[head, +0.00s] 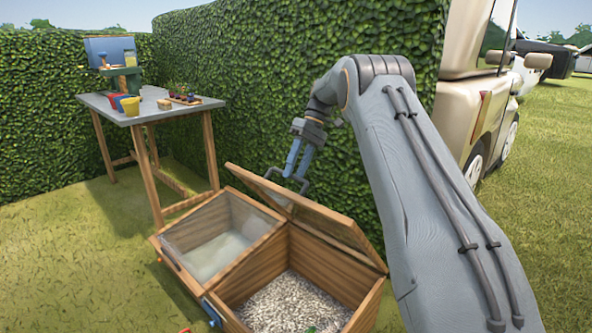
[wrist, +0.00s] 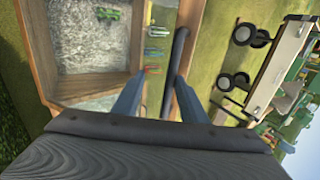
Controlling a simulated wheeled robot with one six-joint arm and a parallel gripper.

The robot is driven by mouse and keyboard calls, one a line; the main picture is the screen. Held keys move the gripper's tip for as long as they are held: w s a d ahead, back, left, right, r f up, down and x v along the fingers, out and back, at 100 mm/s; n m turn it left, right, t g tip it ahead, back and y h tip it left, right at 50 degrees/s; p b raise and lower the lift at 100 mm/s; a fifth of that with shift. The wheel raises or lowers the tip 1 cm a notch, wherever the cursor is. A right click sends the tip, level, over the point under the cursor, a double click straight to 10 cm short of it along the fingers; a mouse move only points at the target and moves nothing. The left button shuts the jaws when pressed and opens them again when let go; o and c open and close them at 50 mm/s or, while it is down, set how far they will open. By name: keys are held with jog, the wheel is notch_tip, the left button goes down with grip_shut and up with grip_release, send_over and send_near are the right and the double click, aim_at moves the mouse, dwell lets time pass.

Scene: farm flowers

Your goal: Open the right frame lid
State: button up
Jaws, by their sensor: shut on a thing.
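The right frame lid (head: 335,228) is a wooden-edged panel, raised and tilted up above the right compartment of the wooden cold frame (head: 262,277). The compartment below is uncovered and shows pale gravel (head: 290,300) with a bit of green at the front. My gripper (head: 297,168) is at the raised lid, behind its upper edge. In the wrist view, my gripper's blue fingers (wrist: 160,82) are shut on the dark bar handle (wrist: 178,50), beside the lid's wooden edge. The exact finger contact is partly hidden.
The left compartment is covered by a glazed lid (head: 212,243). A work table (head: 130,112) with pots and trays stands at the back left. A tall hedge (head: 260,80) rises behind the frame, with a vehicle (head: 475,90) at the right. Grass is clear at the left.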

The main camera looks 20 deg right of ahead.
dwell(0.4)
jog(key=v, duration=0.7)
jog(key=shift+r, duration=0.4)
jog(key=shift+d, duration=0.15)
